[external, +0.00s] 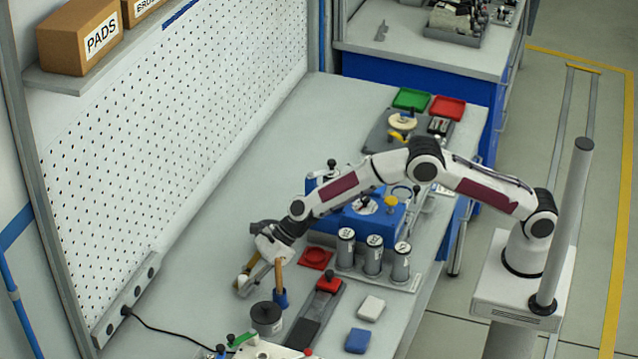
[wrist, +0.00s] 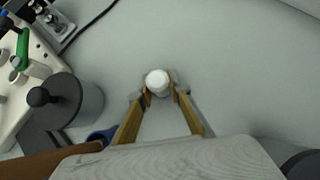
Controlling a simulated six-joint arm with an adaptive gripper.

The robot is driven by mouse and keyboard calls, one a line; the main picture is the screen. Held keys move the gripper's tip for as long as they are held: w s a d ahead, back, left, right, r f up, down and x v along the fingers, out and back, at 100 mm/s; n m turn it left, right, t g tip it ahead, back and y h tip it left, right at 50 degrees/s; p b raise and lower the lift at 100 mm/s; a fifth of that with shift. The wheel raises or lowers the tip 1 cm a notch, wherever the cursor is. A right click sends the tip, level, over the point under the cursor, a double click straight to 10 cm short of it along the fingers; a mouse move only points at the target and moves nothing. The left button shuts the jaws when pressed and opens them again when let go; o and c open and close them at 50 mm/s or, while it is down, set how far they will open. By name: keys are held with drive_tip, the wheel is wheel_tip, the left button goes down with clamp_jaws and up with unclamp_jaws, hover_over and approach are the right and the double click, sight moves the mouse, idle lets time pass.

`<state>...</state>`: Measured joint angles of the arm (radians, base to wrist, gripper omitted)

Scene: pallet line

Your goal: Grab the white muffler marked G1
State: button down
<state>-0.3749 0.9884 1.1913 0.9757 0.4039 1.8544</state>
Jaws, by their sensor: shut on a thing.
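The small white cylinder (wrist: 157,80), seen end-on in the wrist view, matches the white muffler; I cannot read a G1 mark on it. My gripper (wrist: 159,94) is shut on it, with a yellow-lined finger on each side. In the external view my gripper (external: 243,284) is low over the grey bench near the pegboard. The muffler cannot be clearly made out there, and the wrist view does not settle whether it still touches the bench.
A dark lidded pot (external: 267,318) and a wooden-handled tool in a blue holder (external: 280,298) stand close to my gripper. Three labelled grey canisters (external: 373,255) stand on a tray to the right. A red dish (external: 315,258) lies between. Bench toward the pegboard is clear.

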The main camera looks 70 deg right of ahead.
sight(243, 277)
drive_tip(key=shift+r, duration=5)
